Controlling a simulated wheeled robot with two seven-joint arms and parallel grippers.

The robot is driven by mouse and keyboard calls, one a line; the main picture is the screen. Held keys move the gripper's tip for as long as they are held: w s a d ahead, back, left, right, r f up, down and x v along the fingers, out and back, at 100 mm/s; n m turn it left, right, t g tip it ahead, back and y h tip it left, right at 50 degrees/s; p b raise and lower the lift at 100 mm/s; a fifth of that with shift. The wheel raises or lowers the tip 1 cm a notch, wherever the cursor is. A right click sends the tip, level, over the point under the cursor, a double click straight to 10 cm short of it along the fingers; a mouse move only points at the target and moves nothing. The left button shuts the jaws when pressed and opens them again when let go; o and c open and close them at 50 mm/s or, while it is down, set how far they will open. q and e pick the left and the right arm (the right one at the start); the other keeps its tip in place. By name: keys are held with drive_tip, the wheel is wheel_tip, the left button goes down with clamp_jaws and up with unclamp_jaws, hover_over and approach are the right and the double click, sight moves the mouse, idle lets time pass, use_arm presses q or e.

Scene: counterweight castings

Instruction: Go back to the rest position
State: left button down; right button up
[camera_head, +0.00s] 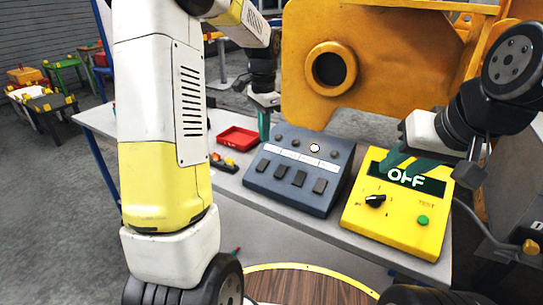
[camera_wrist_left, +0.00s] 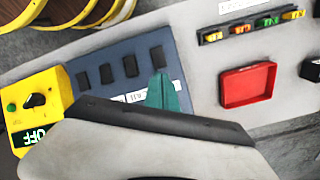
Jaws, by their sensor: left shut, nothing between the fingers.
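My left gripper (camera_head: 264,124) is in the head view, behind the grey-blue switch panel (camera_head: 262,190). Its green fingers are shut and empty, and the left wrist view shows the green fingers (camera_wrist_left: 165,92) in front of the panel's dark rocker switches. I cannot tell whether they touch anything. My right gripper (camera_head: 402,168) has green fingers in front of the top of the yellow tester box (camera_head: 392,222). They partly cover its display, which reads OFF; whether they are open is unclear. The yellow box also shows in the left wrist view (camera_wrist_left: 51,84).
A red tray (camera_head: 238,137) and a strip of small coloured blocks (camera_head: 222,163) lie left of the panel on the grey table (camera_head: 285,237). A large orange casting (camera_head: 300,60) stands behind. My left arm hides part of the table.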

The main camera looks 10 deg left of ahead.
use_arm(q)
drive_tip(key=s+d+r+n+t+h, duration=0.1)
drive_tip(key=s+r+n+t, duration=0.2)
drive_tip(key=s, duration=0.9)
drive_tip(key=s+d+r+n+t+h, duration=0.1)
drive_tip(key=s+r+n+t, duration=0.2)
drive_tip(key=s, duration=0.9)
wheel_tip(320, 180, up, 3)
drive_tip(key=n, duration=0.3)
drive_tip(key=shift+s+r, duration=0.15)
drive_tip(key=shift+r, duration=0.05)
